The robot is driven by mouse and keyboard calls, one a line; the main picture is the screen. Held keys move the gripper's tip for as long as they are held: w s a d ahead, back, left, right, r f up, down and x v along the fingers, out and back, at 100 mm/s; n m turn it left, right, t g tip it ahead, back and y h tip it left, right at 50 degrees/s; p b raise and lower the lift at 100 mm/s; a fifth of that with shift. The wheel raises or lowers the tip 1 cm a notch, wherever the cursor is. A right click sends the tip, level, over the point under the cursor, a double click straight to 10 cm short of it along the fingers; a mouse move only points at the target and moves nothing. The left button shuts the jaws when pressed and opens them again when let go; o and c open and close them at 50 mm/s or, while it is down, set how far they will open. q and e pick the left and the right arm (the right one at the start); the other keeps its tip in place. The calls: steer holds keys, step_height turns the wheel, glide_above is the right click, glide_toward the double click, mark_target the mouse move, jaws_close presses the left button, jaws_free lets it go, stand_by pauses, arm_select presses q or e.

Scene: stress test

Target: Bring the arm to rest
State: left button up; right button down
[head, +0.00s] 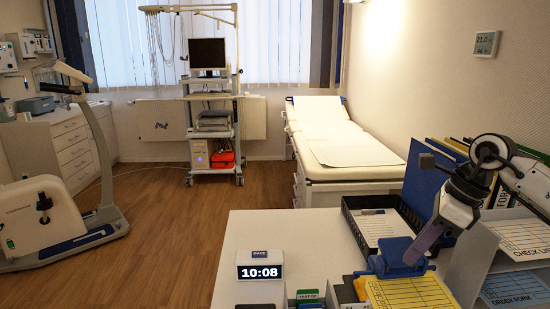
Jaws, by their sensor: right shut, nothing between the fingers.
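My right arm (498,160) reaches in from the right edge over the white desk. My right gripper (412,258) points down and to the left, its fingers shut and empty. Its fingertips are at the blue clip of a clipboard (397,258) with a yellow form (410,292). I cannot tell whether they touch it. My left arm and gripper are out of view.
The desk (240,222) is clear at its left back. A digital clock (260,268), a black tray (366,222), and a grey rack (470,262) with forms crowd around the gripper. Upright folders (425,172) stand behind it. An examination couch (352,152) stands beyond.

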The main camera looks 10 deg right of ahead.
steer(key=w+a+t+y, duration=0.1)
steer(key=a+y, duration=0.5)
steer(key=a, duration=1.3)
steer(key=a+r+m+t+y, duration=0.8)
steer(key=a+r+m, duration=0.1)
steer(key=a+m, duration=0.15)
steer(key=d+f+m+t+h, duration=0.5)
steer(key=d+m+t+h, duration=0.5)
steer(key=m, duration=0.8)
steer(key=s+d+f+m+g+h, duration=0.3)
steer(key=d+f+m+g+h, duration=0.2)
steer(key=f+m+h, duration=0.4)
steer(key=s+d+f+m+g, duration=0.2)
steer(key=s+f+m+g, duration=0.3)
steer(key=s+f, duration=0.7)
steer(key=s+a+f+m+g+y, duration=0.1)
steer(key=s+f+g, duration=0.3)
steer(key=s, duration=0.3)
steer(key=s+f+g+y, duration=0.1)
steer(key=s+f+g, duration=0.3)
steer(key=s, duration=0.4)
steer(key=w+a+f+t+y, duration=0.1)
steer(key=w+a+f+t, duration=0.1)
steer(key=f, duration=0.4)
steer(key=w+a+f+t, duration=0.2)
steer(key=a+f+t, duration=0.1)
steer(key=f, duration=0.3)
steer(key=shift+w+a+y, duration=0.3)
steer(key=shift+w+y, duration=0.05)
steer(key=shift+y, duration=0.05)
